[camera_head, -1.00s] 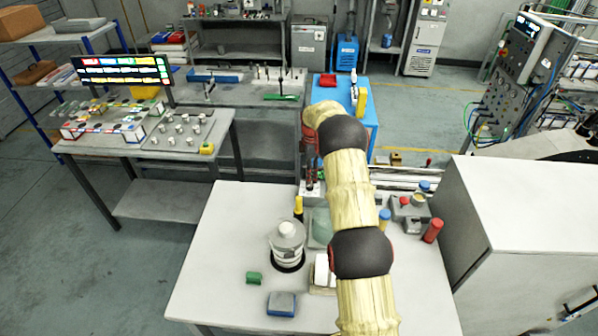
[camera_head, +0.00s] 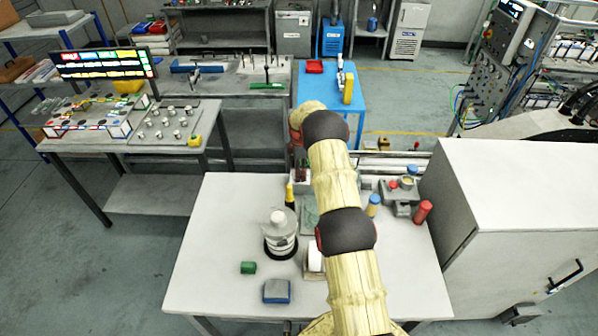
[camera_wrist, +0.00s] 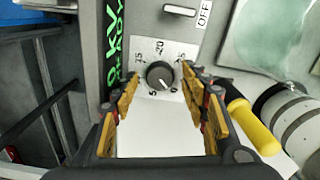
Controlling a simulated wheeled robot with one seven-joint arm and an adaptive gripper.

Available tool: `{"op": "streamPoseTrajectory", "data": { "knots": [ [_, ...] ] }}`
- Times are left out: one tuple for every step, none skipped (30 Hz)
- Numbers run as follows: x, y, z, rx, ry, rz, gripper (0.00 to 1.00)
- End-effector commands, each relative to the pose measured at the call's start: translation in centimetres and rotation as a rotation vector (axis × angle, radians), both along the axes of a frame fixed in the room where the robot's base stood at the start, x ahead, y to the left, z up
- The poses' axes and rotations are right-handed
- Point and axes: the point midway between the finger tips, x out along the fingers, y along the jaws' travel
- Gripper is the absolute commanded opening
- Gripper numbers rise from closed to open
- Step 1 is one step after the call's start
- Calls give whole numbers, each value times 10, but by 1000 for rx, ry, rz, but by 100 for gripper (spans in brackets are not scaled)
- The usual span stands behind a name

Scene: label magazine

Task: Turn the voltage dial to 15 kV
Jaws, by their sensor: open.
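The voltage dial (camera_wrist: 160,75) is a round black knob on a white scale plate in the wrist view. Its light pointer mark slants to the lower right, near the 0. The 15 is at the upper left, the 20 at the top and the 5 below. My gripper (camera_wrist: 162,84) is open, with yellow-padded fingers to the left and right of the dial. The gap holds only the dial; I cannot tell whether either finger touches it. In the head view my arm hides the dial and my gripper.
Above the dial are a switch (camera_wrist: 180,10) and an OFF label (camera_wrist: 204,13). A yellow-handled tool (camera_wrist: 252,127) lies close to the right finger. A white bottle (camera_head: 280,237) stands on the white table (camera_head: 200,260). A grey cabinet (camera_head: 530,190) stands right of the table.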

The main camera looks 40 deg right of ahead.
Motion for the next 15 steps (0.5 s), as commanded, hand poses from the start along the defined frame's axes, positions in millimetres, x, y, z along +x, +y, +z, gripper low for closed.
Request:
{"op": "streamPoseTrajectory", "data": {
  "knots": [
    [0, 0, 0, 0, 0, 0, 45],
    [0, 0, 0, 0, 0, 0, 45],
    [0, 0, 0, 0, 0, 0, 44],
    [0, 0, 0, 0, 0, 0, 42],
    [0, 0, 0, 0, 0, 0, 40],
    [0, 0, 0, 0, 1, 0, 38],
    [0, 0, 0, 0, 0, 0, 36],
    [0, 0, 0, 0, 0, 0, 35],
    [0, 0, 0, 0, 1, 0, 32],
    [0, 0, 0, 0, 1, 0, 31],
    [0, 0, 0, 0, 1, 0, 29],
    [0, 0, 0, 0, 1, 0, 27],
    [0, 0, 0, 0, 1, 0, 25],
    [0, 0, 0, 0, 1, 0, 23],
    [0, 0, 0, 0, 1, 0, 21]
  ]
}}
